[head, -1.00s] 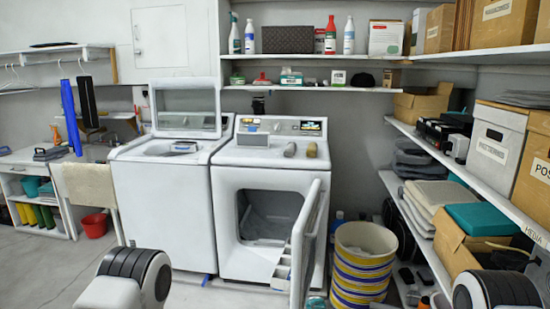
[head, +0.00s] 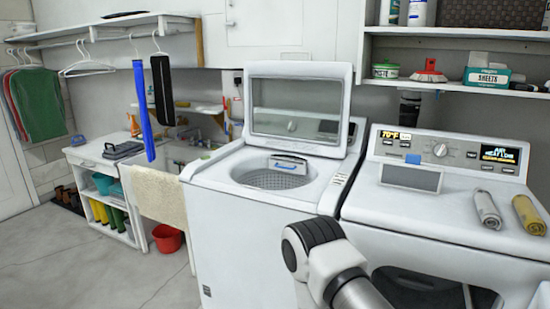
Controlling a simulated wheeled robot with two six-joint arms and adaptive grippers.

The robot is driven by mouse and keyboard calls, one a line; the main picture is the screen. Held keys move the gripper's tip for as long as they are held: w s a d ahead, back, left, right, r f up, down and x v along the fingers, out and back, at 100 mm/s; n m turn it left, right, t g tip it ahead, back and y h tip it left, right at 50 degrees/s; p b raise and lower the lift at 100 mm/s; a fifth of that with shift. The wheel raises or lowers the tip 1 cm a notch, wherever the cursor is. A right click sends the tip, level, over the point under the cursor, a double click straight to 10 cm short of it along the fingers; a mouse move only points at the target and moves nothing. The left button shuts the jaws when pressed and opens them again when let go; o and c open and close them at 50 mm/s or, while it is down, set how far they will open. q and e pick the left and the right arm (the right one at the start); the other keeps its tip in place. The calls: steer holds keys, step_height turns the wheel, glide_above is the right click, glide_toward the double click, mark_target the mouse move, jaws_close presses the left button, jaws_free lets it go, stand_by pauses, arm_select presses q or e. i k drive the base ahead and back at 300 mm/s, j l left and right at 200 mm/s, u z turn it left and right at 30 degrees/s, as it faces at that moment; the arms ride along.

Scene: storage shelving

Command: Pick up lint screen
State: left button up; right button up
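Two things could be the lint screen, and I cannot tell which. One is a small grey panel with a blue handle (head: 288,165) at the back of the open washer's tub (head: 272,180). The other is a flat grey rectangular panel (head: 410,178) on the dryer top, with a blue tab (head: 413,158) just behind it. Neither of my grippers is in view. Only a black and white link of one of my arms shows at the bottom centre, in front of the washer and dryer.
The washer lid (head: 299,108) stands open. Two rolled cloths (head: 487,209) lie on the right of the dryer top (head: 440,212). A shelf (head: 460,88) with cleaning goods hangs above. A beige towel (head: 160,200) hangs left of the washer, with a red bucket (head: 167,238) below.

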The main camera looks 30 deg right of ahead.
mark_target(410, 175)
steer(key=i+j+z, duration=0.35)
steer(key=i+z, duration=0.15)
steer(key=i, duration=0.15)
steer(key=i+j+z, duration=0.45)
steer(key=i+j, duration=0.15)
steer(key=i+j+z, duration=0.5)
steer(key=j, duration=0.3)
